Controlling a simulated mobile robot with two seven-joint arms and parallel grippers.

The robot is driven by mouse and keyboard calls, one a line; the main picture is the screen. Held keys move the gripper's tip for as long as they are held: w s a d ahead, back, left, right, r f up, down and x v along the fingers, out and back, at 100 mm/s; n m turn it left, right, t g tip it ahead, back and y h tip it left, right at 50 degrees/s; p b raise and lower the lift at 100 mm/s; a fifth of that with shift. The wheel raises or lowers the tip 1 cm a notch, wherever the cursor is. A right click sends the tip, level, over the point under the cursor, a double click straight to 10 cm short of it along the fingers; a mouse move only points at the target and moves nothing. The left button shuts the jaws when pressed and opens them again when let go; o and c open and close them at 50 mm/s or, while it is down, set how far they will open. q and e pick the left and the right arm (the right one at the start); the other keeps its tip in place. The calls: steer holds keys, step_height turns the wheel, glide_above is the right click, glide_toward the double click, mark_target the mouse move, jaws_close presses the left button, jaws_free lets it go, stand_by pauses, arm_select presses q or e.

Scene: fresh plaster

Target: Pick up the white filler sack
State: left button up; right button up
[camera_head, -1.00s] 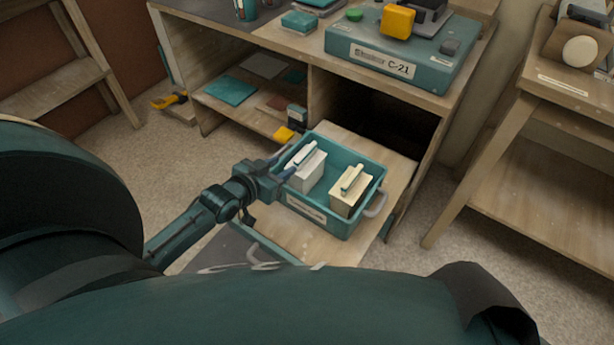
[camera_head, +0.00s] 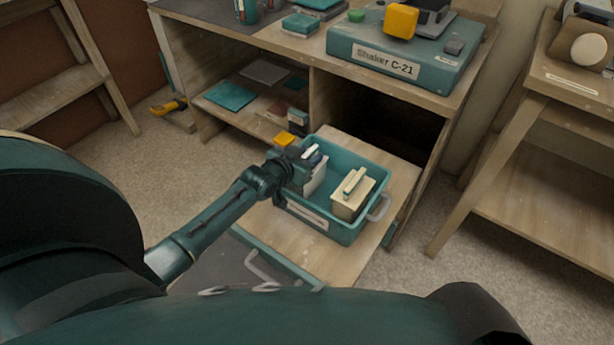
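The white filler sack (camera_head: 315,180) stands in the left part of a teal crate (camera_head: 347,235), with a pale ridge along its top. A cream sack (camera_head: 350,197) of similar shape stands apart from it on the right of the same crate. My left gripper (camera_head: 308,162) comes in from the left over the crate's edge and is at the top of the white sack, covering part of it. Its fingers are mostly hidden, so I cannot tell whether they are closed on the sack. My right gripper is not in view.
The crate stands on a wooden board (camera_head: 295,246) in front of a workbench with a dark opening (camera_head: 385,115). A teal Shaker C-21 machine (camera_head: 400,65) is on the bench top. Teal and grey flat pieces lie on the left shelf. A wooden table (camera_head: 545,190) stands at right.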

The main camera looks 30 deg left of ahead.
arm_select(q)
jaws_close()
stand_by(0.5)
steer(key=shift+r, duration=0.15)
